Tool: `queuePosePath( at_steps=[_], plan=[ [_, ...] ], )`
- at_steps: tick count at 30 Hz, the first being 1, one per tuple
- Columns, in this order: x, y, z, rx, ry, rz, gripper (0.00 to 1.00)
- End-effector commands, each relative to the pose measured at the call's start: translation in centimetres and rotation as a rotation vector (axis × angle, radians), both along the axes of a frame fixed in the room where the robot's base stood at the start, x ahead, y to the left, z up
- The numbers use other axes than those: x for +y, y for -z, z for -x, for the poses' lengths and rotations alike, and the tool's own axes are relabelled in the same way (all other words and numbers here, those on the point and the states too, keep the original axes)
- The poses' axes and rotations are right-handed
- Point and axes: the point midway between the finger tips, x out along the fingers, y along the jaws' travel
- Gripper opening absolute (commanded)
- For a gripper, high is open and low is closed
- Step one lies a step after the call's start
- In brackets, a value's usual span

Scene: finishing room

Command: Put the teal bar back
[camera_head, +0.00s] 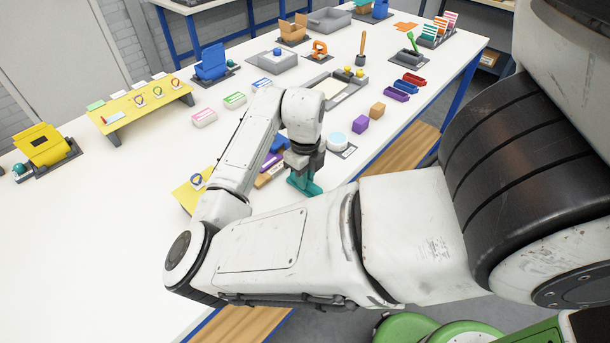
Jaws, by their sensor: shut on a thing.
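My gripper (303,172) points down near the table's front edge, below the white wrist. It is shut on the teal bar (304,186), which shows at and below the fingertips. The gripper hides part of the bar, and I cannot tell whether the bar touches the table. Just left of the gripper, partly behind my arm, lie a blue and purple piece (275,155) and a brown piece (268,176).
A round light-blue-topped item (337,141) stands close to the right of my gripper, with purple (361,124) and orange-brown (377,110) blocks beyond. A yellow board (187,194) is partly behind my arm.

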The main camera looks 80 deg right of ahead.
Motion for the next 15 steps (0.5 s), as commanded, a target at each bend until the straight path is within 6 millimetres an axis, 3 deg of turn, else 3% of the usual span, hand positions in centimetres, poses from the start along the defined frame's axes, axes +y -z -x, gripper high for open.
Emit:
queuePosePath(
  at_steps=[6, 7, 15],
  plan=[
    [0.00, 0.42, 0.00, 0.000, 0.000, 0.000, 0.00],
    [0.01, 0.32, -0.01, 0.000, 0.000, 0.000, 0.18],
    [0.01, 0.26, -0.01, 0.000, 0.000, 0.000, 0.42]
  ],
)
